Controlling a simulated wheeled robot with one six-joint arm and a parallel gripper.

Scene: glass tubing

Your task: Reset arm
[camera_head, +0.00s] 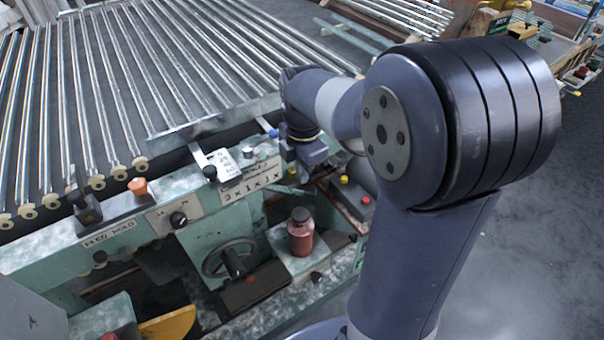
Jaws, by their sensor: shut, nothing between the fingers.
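My arm reaches from the lower right up to the middle of the picture and then bends down. My gripper (303,160) is at its end, over the right part of the green machine (215,240), near the panel marked "3x1x1x" (250,179). It is small and partly hidden by my wrist. It is shut and holds nothing that I can see. I cannot tell whether it touches the machine.
Rows of glass tubes (105,90) lie behind the machine's front. A red bottle with a dark cap (300,232) stands below my gripper, beside a handwheel (229,258). An orange knob (138,186) is at left. Open grey floor (520,250) lies at right.

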